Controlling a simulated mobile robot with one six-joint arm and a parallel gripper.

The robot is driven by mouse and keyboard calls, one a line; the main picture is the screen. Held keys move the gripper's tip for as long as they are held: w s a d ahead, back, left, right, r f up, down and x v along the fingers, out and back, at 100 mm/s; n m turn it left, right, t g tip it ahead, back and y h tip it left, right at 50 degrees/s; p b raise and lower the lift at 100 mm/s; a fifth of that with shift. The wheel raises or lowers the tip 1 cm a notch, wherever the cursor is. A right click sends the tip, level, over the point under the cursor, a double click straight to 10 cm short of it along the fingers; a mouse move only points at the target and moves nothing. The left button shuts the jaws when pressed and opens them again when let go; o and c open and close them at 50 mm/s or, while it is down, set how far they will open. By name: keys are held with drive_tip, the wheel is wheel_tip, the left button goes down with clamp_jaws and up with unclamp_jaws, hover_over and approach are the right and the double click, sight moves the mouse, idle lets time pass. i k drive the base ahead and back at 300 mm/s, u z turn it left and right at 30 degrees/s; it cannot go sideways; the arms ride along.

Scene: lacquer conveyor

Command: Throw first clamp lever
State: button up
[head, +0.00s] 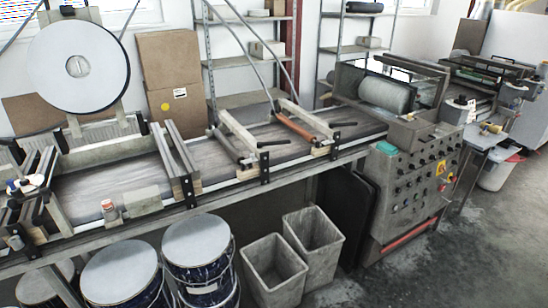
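The conveyor bed (110,188) runs from the lower left to the back right. Two light crossbars with dark fittings span it near the middle. One dark lever-like part (226,146) lies along the left crossbar, and a reddish-brown bar (296,129) lies along the right one. Black clamp-like brackets sit on the front rail, one at the middle (264,167) and one further right (335,146). I cannot tell which part is the first clamp lever or how its handle is set. My gripper is not in view.
Blue-sided drums (197,248) and two grey bins (273,272) stand below the front rail. A control cabinet (412,180) with knobs stands right of the bins. A large white disc (78,68) rises behind the bed at left. Open floor lies at the lower right.

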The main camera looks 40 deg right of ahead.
sight(259, 145)
drive_tip(key=z, duration=0.75)
drive_tip(key=k, duration=0.95)
drive_tip(key=u, duration=0.05)
drive_tip(key=i, duration=0.9)
drive_tip(key=z, duration=0.05)
